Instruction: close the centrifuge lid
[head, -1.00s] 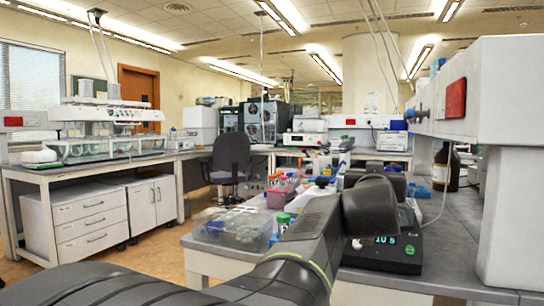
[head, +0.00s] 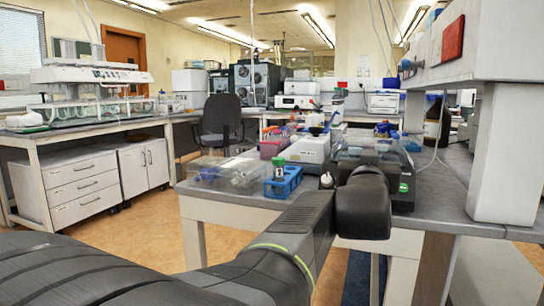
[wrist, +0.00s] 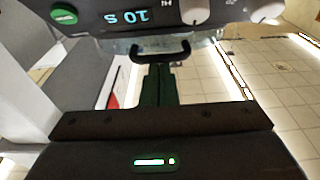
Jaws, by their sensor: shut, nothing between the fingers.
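The centrifuge (head: 404,185) is a dark bench device behind my wrist in the head view, where my arm hides most of its front. In the wrist view its front panel (wrist: 115,20) appears upside down, with a green button, a lit "10 s" display and pale knobs. A clear lid (wrist: 118,46) with a black handle (wrist: 160,50) shows past the panel and looks raised; its exact angle is unclear. My gripper (wrist: 158,70) is shut and empty, its dark fingertips close to the handle. I cannot tell whether they touch. The head view hides the fingers.
A blue tube rack (head: 284,184) and a clear box (head: 220,174) stand left of the centrifuge, with a white device (head: 300,149) behind. A white post (head: 497,150) and overhead shelf unit (head: 440,55) bound the right side. Open floor lies to the left.

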